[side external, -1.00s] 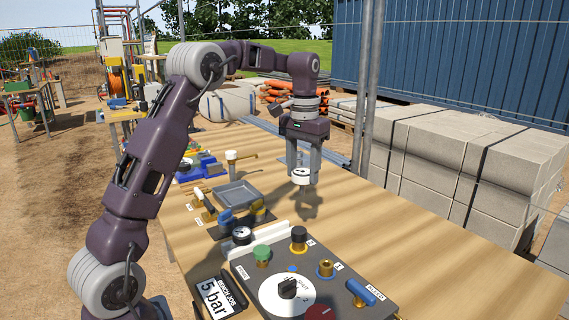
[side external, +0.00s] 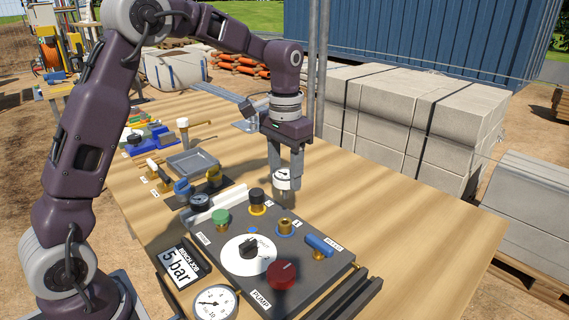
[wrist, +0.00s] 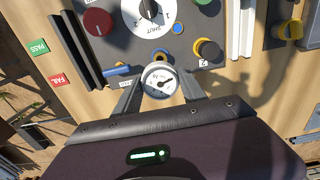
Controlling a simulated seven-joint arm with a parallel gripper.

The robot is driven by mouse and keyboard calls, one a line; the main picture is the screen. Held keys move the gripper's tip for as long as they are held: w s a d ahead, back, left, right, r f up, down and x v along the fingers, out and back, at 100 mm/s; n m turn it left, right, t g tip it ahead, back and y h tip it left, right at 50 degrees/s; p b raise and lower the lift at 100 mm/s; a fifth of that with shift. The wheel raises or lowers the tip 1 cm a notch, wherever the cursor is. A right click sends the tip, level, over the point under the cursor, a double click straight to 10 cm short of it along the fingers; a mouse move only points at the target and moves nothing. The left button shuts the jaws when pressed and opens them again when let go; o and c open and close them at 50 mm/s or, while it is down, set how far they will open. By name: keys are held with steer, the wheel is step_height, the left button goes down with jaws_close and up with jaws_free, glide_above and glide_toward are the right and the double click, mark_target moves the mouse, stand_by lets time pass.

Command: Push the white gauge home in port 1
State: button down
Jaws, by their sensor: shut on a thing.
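The white gauge (side external: 282,180) is between the fingers of my gripper (side external: 284,172), its dial facing the side camera and its stem pointing down. The wrist view shows its dial (wrist: 158,78) between the fingertips. The gauge is in the air, above the back edge of the dark panel (side external: 315,265). Port 1 (side external: 285,227) is a brass fitting with a blue ring, empty, below the gauge and in front of it in the side view. In the wrist view the blue ring (wrist: 177,56) shows just beyond the gauge, partly covered.
A black cap with a yellow ring (side external: 257,203) stands close to port 1. A blue lever (side external: 320,245) lies on its other side. The green cap (side external: 221,219), selector dial (side external: 249,254) and red knob (side external: 283,274) share the panel. Bare table lies to the right.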

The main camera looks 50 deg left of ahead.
mark_target(285, 198)
steer(key=shift+f, duration=2.85)
steer(key=shift+f, duration=1.25)
steer(key=shift+f, duration=0.15)
steer(key=shift+f, duration=0.65)
